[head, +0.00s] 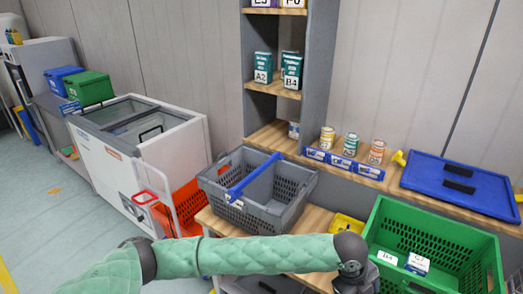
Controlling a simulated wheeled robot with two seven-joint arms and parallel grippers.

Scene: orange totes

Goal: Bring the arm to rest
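My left arm, in green padded covering, comes in from the lower left of the head view and reaches right along the bottom. It ends at a dark joint, and the part beyond drops out of the bottom edge. The fingers of my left gripper are not visible. My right arm and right gripper are not in view. No object can be seen held. The dark joint appears close to the left side of a green crate (385,222).
A grey crate (213,182) with a blue handle stands on the wooden bench left of the green crate, which holds small labelled boxes (417,264). A blue lid (460,172), several cans (350,144), an orange tote (188,204) and a white chest cabinet (172,150) stand around. Floor is clear at left.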

